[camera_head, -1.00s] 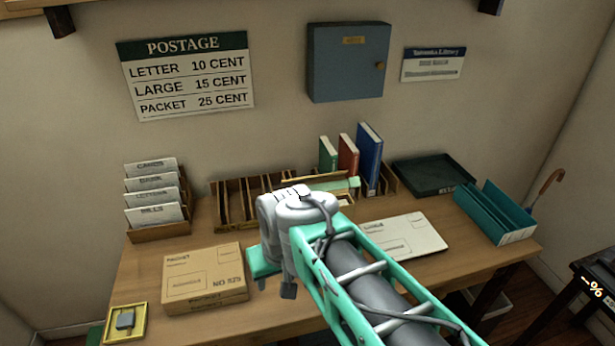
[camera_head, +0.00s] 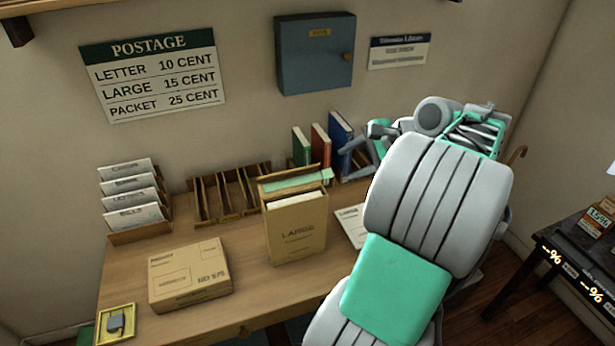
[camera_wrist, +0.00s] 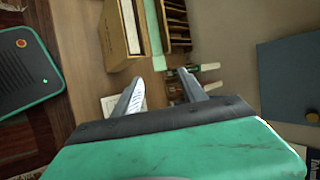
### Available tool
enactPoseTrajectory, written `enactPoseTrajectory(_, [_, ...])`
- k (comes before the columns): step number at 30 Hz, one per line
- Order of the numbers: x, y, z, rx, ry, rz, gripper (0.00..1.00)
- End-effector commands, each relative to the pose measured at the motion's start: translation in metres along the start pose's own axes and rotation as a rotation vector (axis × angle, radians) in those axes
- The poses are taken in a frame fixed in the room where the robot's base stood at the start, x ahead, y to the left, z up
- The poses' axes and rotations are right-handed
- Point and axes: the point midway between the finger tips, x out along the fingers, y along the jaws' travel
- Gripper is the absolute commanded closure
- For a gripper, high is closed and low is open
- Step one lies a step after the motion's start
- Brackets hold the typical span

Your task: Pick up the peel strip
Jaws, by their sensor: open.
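The likely peel strip is a pale green band (camera_head: 299,183) along the top of an upright brown LARGE packet (camera_head: 296,228) on the desk. In the wrist view the packet (camera_wrist: 115,35) stands at the upper left, with a small green bit (camera_wrist: 159,63) at its end. My gripper (camera_wrist: 161,76) is open, its two fingers apart with nothing between them. In the head view it is near the books, right of the packet and apart from it, partly hidden by my arm.
A wooden slotted rack (camera_head: 222,196) and upright books (camera_head: 320,146) stand behind the packet. A PACKET box (camera_head: 188,274) lies at front left, a card holder (camera_head: 137,202) at back left. A flat white envelope (camera_head: 350,222) is partly covered by my arm. A blue cabinet (camera_head: 314,55) hangs above.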

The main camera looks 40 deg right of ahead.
Motion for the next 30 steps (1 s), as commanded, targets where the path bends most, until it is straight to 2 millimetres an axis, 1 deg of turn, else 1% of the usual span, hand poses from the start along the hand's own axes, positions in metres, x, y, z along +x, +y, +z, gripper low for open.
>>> enactPoseTrajectory(2, [0.001, -0.002, 0.001, 0.036, -0.012, -0.010, 0.51])
enactPoseTrajectory(5, [0.014, -0.003, 0.002, 0.041, -0.016, -0.012, 0.51])
enactPoseTrajectory(8, [0.028, -0.002, 0.002, 0.041, -0.015, -0.010, 0.51])
enactPoseTrajectory(15, [0.068, 0.001, 0.002, 0.040, -0.016, -0.009, 0.51])
enactPoseTrajectory(16, [0.071, 0.001, 0.002, 0.040, -0.015, -0.010, 0.51])
enactPoseTrajectory(18, [0.075, 0.001, 0.001, 0.040, -0.013, -0.010, 0.51])
enactPoseTrajectory(23, [0.075, 0.001, 0.001, 0.039, -0.012, -0.011, 0.51])
enactPoseTrajectory(26, [0.075, 0.001, 0.001, 0.039, -0.012, -0.011, 0.57])
enactPoseTrajectory(30, [0.075, 0.001, 0.001, 0.039, -0.011, -0.011, 0.69])
